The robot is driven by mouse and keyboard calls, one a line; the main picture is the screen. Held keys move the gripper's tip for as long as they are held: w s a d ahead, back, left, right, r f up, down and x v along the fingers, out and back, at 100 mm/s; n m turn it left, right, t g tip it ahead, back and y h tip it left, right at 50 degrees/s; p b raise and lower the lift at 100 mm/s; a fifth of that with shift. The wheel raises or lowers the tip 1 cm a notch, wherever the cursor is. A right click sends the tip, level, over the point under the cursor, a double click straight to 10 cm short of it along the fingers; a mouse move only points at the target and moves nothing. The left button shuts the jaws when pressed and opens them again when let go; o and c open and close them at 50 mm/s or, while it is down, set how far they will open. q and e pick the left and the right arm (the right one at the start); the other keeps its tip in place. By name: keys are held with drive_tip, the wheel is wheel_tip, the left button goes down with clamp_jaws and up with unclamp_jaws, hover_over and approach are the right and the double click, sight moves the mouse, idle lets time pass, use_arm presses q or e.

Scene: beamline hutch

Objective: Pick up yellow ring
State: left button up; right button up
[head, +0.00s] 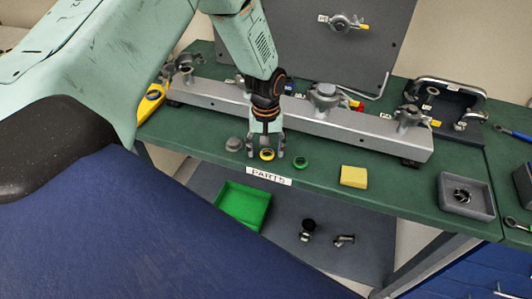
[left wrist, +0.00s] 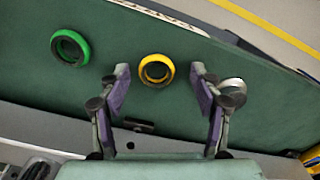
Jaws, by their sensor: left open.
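The yellow ring (head: 267,155) lies flat on the green bench top near its front edge. In the left wrist view the yellow ring (left wrist: 156,70) sits between and just beyond the two fingertips. My left gripper (head: 265,154) points down over the ring, with its fingers on either side of it. It also shows in the left wrist view (left wrist: 160,72), open and empty, with a gap between each finger and the ring. My right gripper is in neither view.
A long metal rail (head: 290,122) runs behind. A yellow block (head: 354,176) and a grey tray (head: 467,212) are farther right. A green tray (head: 243,206) sits lower down.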

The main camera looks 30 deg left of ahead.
use_arm(q)
drive_tip(key=shift+w+d, duration=0.15)
drive_tip(key=shift+w, duration=0.05)
drive_tip(key=shift+c, duration=0.2)
drive_tip(key=shift+d, duration=0.1)
drive_tip(key=shift+c, duration=0.9)
drive_tip(key=shift+s+a, duration=0.15)
drive_tip(key=shift+a, duration=0.05)
drive_tip(key=c, duration=0.6)
drive_tip(key=shift+d, duration=0.15)
drive_tip(key=shift+c, duration=0.6)
